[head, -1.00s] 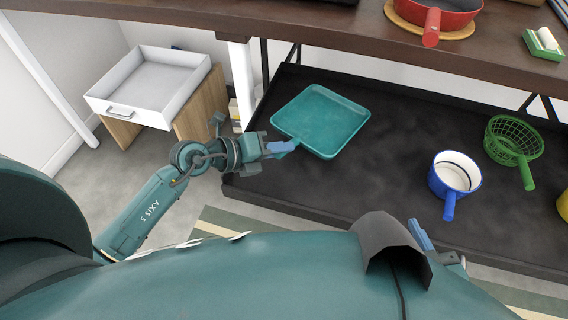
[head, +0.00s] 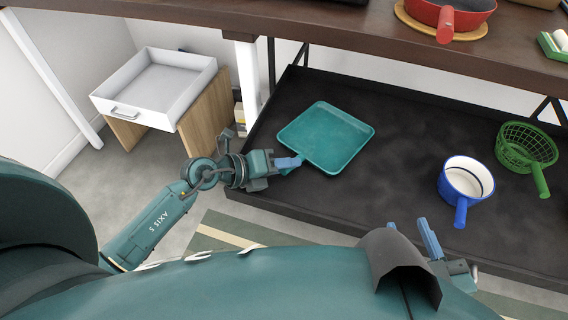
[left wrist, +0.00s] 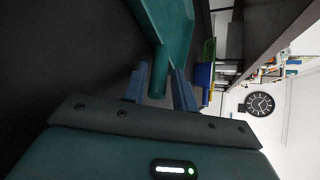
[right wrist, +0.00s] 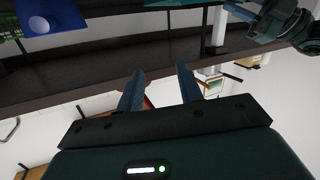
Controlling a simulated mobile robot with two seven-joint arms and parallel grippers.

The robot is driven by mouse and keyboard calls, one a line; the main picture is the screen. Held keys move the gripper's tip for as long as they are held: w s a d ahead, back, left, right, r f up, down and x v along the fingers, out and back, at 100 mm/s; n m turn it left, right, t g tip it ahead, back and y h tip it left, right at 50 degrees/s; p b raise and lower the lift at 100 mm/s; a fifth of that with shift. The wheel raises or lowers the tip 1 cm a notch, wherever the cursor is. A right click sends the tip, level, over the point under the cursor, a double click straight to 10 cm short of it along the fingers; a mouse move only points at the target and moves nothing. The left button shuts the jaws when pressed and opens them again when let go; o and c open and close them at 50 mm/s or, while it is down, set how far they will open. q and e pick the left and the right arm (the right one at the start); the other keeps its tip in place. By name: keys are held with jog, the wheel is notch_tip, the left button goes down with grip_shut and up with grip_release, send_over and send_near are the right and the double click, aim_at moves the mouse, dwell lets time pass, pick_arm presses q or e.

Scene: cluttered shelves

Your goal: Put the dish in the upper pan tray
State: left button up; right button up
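The dish (head: 327,136) is a square teal pan with a short handle. It lies flat on the black lower shelf tray (head: 400,170) in the head view. My left gripper (head: 290,163) is at the dish's handle, near the tray's front left edge. In the left wrist view the handle (left wrist: 159,72) runs between the left fingers, which stand apart on either side; contact is hard to judge. My right gripper (head: 412,235) is open and empty in front of the shelf. An upper pan tray cannot be identified surely; the brown upper shelf (head: 330,35) runs above the dish.
On the lower tray stand a blue-white pot (head: 465,182) and a green basket (head: 525,150). A red pan (head: 452,14) on a round board and a green box (head: 553,45) are on the upper shelf. A white drawer unit (head: 155,90) stands left of the shelf post (head: 248,75).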

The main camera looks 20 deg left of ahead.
pick_arm(q)
jog(key=shift+r, duration=0.1)
jog(key=shift+s+a+r, duration=0.1)
jog(key=shift+s+a, duration=0.1)
jog(key=shift+a, duration=0.05)
jog(key=p+v, duration=0.2)
jog(key=v, duration=0.9)
jog(key=s+d+r+n+t+y, duration=0.2)
jog(key=d+r+n+t, duration=0.5)
jog(key=n, duration=1)
jog(key=s+d+f+n+g+y, duration=0.2)
jog(key=s+d+f+n, duration=0.1)
jog(key=n, duration=0.7)
jog(key=shift+s+f, duration=0.35)
jog(key=shift+s, duration=0.25)
pick_arm(e)
jog(key=shift+s+d+m+g+h, duration=0.3)
jog(key=shift+m+g+h, duration=0.1)
jog(key=shift+g, duration=0.4)
pick_arm(q)
jog(key=shift+r+p, duration=0.1)
jog(key=shift+p, duration=0.2)
